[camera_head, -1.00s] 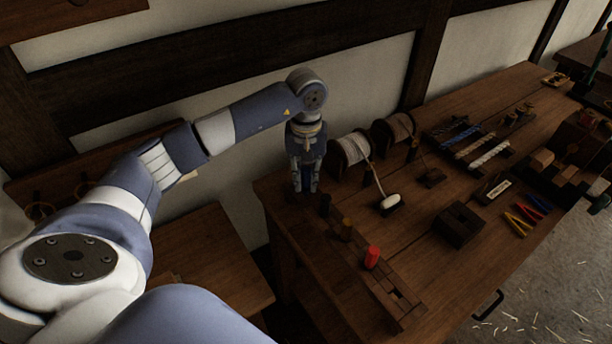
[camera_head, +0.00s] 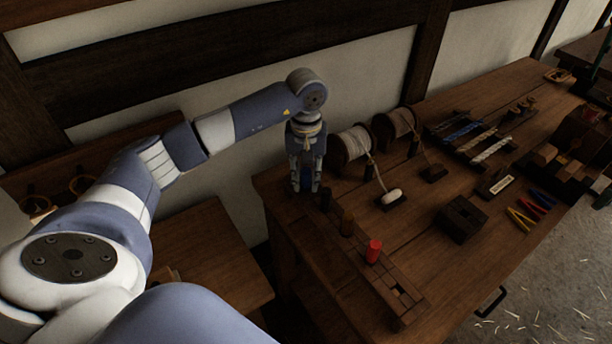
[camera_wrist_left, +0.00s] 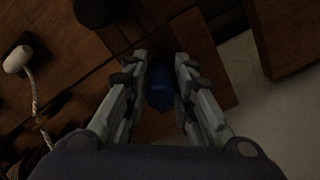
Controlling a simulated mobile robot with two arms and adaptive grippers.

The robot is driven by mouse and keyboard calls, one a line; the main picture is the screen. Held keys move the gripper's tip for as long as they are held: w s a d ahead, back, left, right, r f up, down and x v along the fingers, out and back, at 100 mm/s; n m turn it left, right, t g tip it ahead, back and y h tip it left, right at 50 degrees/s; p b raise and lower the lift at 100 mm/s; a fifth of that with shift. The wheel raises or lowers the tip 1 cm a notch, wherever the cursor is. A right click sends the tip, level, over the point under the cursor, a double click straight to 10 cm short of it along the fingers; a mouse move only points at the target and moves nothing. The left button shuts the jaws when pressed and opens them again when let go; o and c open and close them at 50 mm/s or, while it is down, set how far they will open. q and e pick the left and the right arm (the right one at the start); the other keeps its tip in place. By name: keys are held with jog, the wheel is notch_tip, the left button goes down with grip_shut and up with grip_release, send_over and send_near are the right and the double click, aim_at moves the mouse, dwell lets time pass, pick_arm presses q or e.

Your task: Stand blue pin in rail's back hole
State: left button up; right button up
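The blue pin (camera_wrist_left: 160,88) shows between the fingertips in the left wrist view, with a pad close against each side. My left gripper (camera_head: 306,184) points down at the back left corner of the table and appears shut on the pin. In the head view only a little blue shows between the fingers. The wooden rail (camera_head: 360,263) runs along the table's left edge, with a black pin (camera_head: 325,199), a brown pin (camera_head: 347,223) and a red pin (camera_head: 374,251) in a row. The blue pin's lower end and any hole under it are hidden. My right gripper is not in view.
Two rope spools (camera_head: 350,147) stand right of my left gripper. A white-topped piece (camera_head: 391,196) with rope and a dark block (camera_head: 461,219) are on the table (camera_head: 425,270). A lower wooden surface (camera_head: 215,255) lies to the left. The wall is close behind.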

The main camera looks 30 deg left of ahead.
pick_arm(q)
jog(key=shift+o, duration=0.6)
jog(key=shift+r, duration=0.15)
notch_tip(320, 180, up, 12)
jog(key=shift+f, duration=0.15)
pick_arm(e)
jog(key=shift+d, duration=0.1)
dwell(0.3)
